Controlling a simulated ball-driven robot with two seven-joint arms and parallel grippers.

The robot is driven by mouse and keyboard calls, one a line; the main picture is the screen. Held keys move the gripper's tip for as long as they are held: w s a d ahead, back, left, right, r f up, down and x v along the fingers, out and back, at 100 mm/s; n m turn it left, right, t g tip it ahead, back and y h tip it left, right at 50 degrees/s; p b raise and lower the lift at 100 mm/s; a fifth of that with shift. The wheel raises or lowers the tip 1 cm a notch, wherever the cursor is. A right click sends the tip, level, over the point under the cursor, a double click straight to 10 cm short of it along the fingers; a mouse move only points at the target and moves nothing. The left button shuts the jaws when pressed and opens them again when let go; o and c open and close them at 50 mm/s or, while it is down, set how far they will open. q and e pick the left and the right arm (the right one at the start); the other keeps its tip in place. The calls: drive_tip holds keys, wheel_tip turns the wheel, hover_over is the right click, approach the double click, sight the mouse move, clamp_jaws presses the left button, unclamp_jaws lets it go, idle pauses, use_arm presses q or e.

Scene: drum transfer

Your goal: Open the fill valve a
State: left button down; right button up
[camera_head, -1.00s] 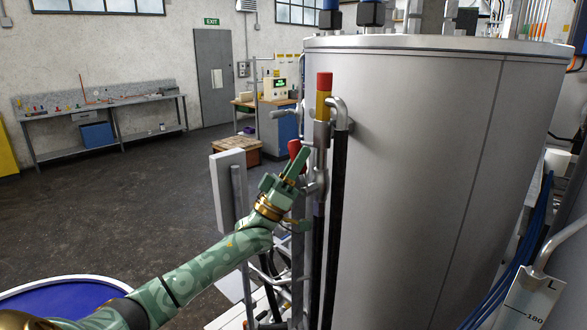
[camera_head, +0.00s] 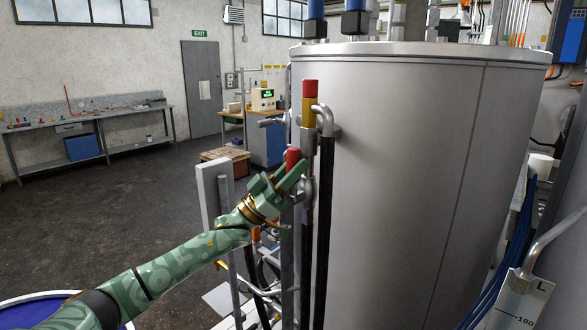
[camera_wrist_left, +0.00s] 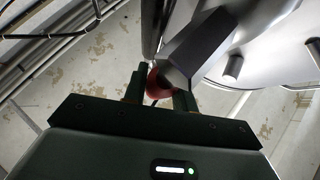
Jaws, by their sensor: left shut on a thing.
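The fill valve's red handle (camera_head: 292,158) stands beside the pipework at the left side of the large grey tank. My left gripper (camera_head: 291,178) reaches it from the lower left, with its green fingers against the handle's lower part. In the left wrist view the red handle (camera_wrist_left: 154,84) shows between the two dark fingers (camera_wrist_left: 158,88), partly covered by a dark grey block-shaped part. The left gripper is shut on the handle. The valve body is mostly hidden behind the fingers. My right gripper is in neither view.
The grey tank (camera_head: 420,180) fills the right side. A red-and-yellow capped pipe (camera_head: 309,105) and a black hose (camera_head: 325,200) run close to the gripper. A pale upright panel (camera_head: 208,200) stands left of it. A blue drum (camera_head: 40,312) is at lower left. Open floor lies beyond.

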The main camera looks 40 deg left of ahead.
use_arm(q)
drive_tip(key=c, duration=1.1)
unclamp_jaws()
drive_tip(key=b+v, duration=0.3)
drive_tip(key=v, duration=1.3)
drive_tip(key=shift+s+a+f, duration=0.1)
